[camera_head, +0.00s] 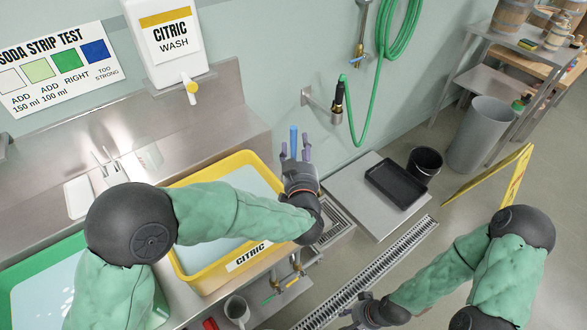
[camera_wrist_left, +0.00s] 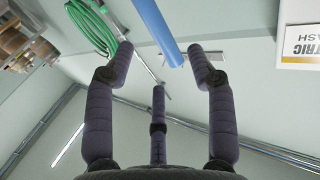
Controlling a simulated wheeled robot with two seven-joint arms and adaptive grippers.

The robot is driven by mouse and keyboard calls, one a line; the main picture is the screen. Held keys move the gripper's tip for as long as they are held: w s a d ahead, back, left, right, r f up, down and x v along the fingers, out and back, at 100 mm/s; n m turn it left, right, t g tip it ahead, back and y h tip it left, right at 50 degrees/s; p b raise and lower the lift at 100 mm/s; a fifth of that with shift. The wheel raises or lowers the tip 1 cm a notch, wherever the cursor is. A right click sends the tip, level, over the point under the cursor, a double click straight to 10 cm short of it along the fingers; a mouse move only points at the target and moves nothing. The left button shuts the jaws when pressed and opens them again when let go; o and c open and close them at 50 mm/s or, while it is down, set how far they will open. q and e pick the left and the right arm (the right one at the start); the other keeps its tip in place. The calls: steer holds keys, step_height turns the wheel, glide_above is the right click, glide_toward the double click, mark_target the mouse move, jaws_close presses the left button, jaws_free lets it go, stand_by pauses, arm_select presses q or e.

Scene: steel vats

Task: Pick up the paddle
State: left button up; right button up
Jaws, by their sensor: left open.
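A blue rod, which looks like the paddle's handle (camera_head: 293,138), stands upright just beyond my left gripper (camera_head: 296,152) in the head view. In the left wrist view the blue rod (camera_wrist_left: 157,27) comes down from the top edge, and its end lies in the picture between the open fingers. I cannot tell whether any finger touches it. The rest of the paddle is hidden or out of view. My left gripper is open, above the right end of the yellow citric vat (camera_head: 180,262). My right gripper (camera_head: 352,314) is low at the bottom edge; its fingers are unclear.
A green-rimmed vat (camera_head: 40,248) is at the left. A citric wash dispenser (camera_head: 165,45) hangs on the wall. A green hose (camera_head: 400,35) hangs to the right. A black tray (camera_head: 396,184), black bucket (camera_head: 425,163), grey bin (camera_head: 478,135) and yellow floor sign (camera_head: 500,175) stand right.

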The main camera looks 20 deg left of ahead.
mark_target(295, 139)
arm_select(q)
steer(key=x, duration=0.1)
steer(key=b+x, duration=0.1)
steer(key=x, duration=0.1)
steer(key=b+x, duration=0.1)
steer(key=x, duration=0.1)
steer(key=shift+w+a+f, duration=0.1)
steer(key=shift+a+f, duration=0.2)
steer(key=shift+w+r, duration=0.1)
steer(key=shift+w, duration=0.1)
steer(key=shift+c, duration=0.3)
jaws_close()
